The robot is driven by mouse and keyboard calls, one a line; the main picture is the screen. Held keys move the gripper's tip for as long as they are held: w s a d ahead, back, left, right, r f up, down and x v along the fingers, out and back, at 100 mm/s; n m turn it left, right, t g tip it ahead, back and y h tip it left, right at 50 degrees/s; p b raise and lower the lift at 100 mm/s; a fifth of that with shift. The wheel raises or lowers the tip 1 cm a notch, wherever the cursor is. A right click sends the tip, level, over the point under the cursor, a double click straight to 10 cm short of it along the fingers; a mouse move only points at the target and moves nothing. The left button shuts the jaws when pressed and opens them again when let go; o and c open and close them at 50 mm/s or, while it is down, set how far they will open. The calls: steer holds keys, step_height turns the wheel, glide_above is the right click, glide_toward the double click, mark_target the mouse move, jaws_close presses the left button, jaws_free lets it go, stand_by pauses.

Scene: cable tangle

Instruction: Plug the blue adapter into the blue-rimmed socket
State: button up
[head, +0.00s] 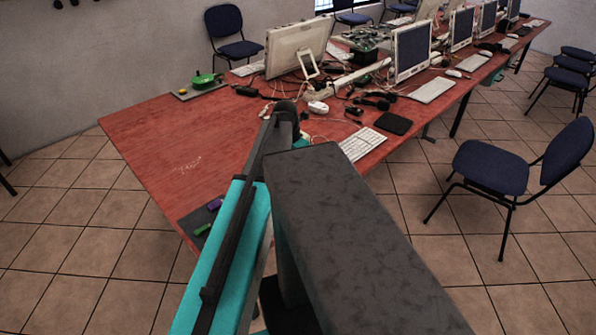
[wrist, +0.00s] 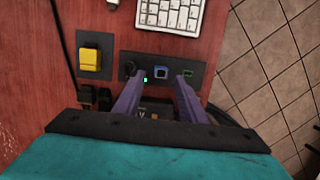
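The blue-rimmed socket (wrist: 161,72) is in the middle of a dark panel on the red table in the wrist view. My gripper (wrist: 159,77) reaches over this panel with its two purple fingers apart, one on each side of the blue-rimmed socket. No clear blue adapter shows. A dark thing with pale marks (wrist: 150,113) lies between the fingers, nearer the wrist; I cannot tell what it is or whether they touch it. In the head view my arm hides the panel and the fingers.
A green-rimmed socket (wrist: 188,72) is right on the panel, a black round part (wrist: 130,68) left. A yellow block (wrist: 90,60) sits on a plate to the left, with black blocks (wrist: 87,95) below. A keyboard (wrist: 170,14) lies beyond.

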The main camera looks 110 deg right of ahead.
step_height(320, 180, up, 11)
steer(key=w+a+b, duration=0.1)
steer(key=w, duration=0.1)
steer(key=shift+r+b, duration=0.2)
steer(key=shift+b, duration=0.1)
steer(key=shift+w, duration=0.1)
stand_by(0.6)
